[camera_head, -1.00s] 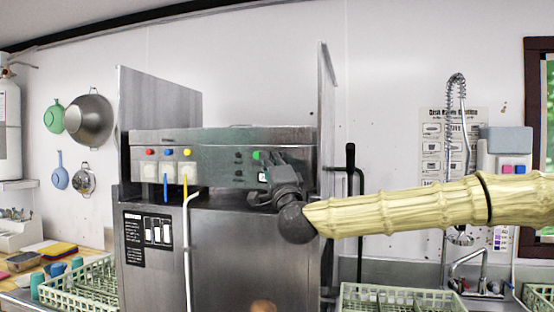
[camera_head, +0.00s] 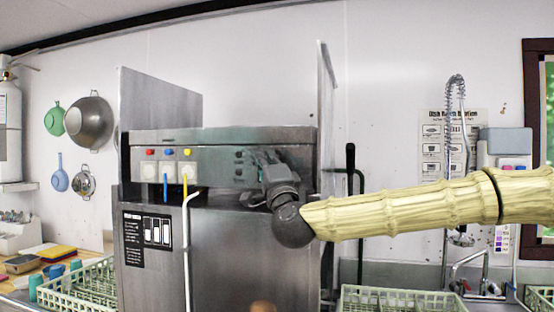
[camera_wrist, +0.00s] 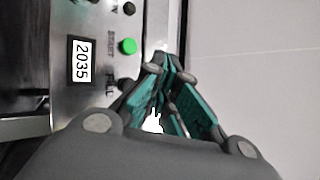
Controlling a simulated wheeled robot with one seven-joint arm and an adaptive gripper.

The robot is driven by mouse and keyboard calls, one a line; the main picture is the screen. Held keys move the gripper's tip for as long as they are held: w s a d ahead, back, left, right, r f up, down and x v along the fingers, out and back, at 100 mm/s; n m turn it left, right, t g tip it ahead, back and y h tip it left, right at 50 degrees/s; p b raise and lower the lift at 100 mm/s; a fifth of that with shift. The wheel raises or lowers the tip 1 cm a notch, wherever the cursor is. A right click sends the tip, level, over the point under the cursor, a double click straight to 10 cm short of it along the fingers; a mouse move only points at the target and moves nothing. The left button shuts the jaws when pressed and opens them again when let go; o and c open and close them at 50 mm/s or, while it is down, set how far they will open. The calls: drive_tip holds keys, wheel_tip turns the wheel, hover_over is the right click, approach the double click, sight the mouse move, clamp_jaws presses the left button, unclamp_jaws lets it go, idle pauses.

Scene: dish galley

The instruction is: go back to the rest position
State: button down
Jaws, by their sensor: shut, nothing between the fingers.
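My gripper (camera_head: 262,158) is in front of the right part of the dish machine's control panel (camera_head: 220,150). In the wrist view its teal-padded fingers (camera_wrist: 166,64) come together at the tips, shut and empty. The green START button (camera_wrist: 127,46) shows left of the fingertips, apart from them in the picture. In the head view my gripper hides that button.
The steel dish machine (camera_head: 240,240) has upright side panels; the right one (camera_head: 326,120) rises beside my wrist. A white pipe (camera_head: 187,250) runs down its front. Dish racks stand at left (camera_head: 85,285) and right (camera_head: 400,300). A spray hose and tap (camera_head: 456,150) are farther right.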

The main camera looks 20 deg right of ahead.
drive_tip(key=shift+s+a, duration=0.4)
drive_tip(key=shift+s, duration=0.25)
drive_tip(key=shift+w+f, duration=0.1)
